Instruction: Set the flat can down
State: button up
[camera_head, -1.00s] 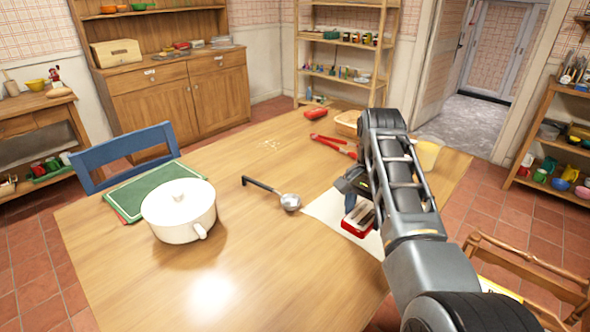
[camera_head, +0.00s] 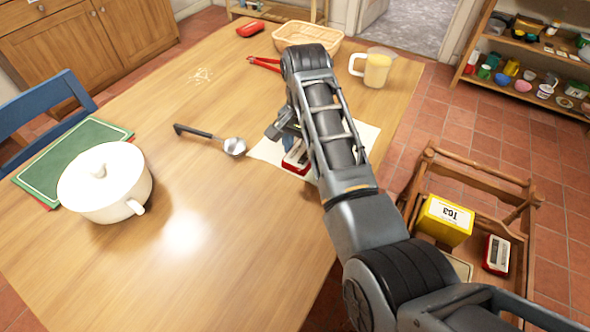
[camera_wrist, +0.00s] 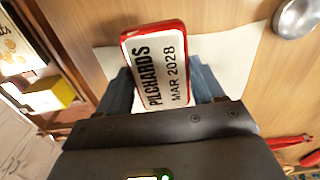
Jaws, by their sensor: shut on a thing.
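The flat can is a red tin with a white label reading "PILCHARDS MAR 2028". In the wrist view the flat can (camera_wrist: 160,72) sits between the two blue-grey fingers of my gripper (camera_wrist: 165,92), which is shut on it. In the head view the red flat can (camera_head: 296,158) shows partly beside my arm, over a pale sheet (camera_head: 266,150) on the wooden table (camera_head: 215,240). My arm hides most of the gripper there. I cannot tell whether the can touches the sheet.
A ladle (camera_head: 234,147), a white pot (camera_head: 105,185) and a green board (camera_head: 75,155) lie to the left. A jug (camera_head: 376,72) and a basket (camera_head: 308,36) stand behind. A wooden carrier (camera_head: 470,185) right of the table holds a yellow box (camera_head: 446,219) and another red tin (camera_head: 497,254).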

aim_at(299, 166)
jog(key=s, duration=0.1)
jog(key=s+f, duration=0.1)
jog(key=s+a+f, duration=0.1)
jog(key=s, duration=0.1)
jog(key=shift+f+p, duration=0.25)
jog(key=shift+p, duration=0.15)
jog(key=shift+s+a+f, duration=0.1)
jog(key=shift+f, duration=1.9)
jog(key=shift+f, duration=0.3)
jog(key=o, duration=1.1)
jog(key=shift+o, duration=0.2)
notch_tip(299, 166, up, 13)
jog(key=shift+f, duration=0.2)
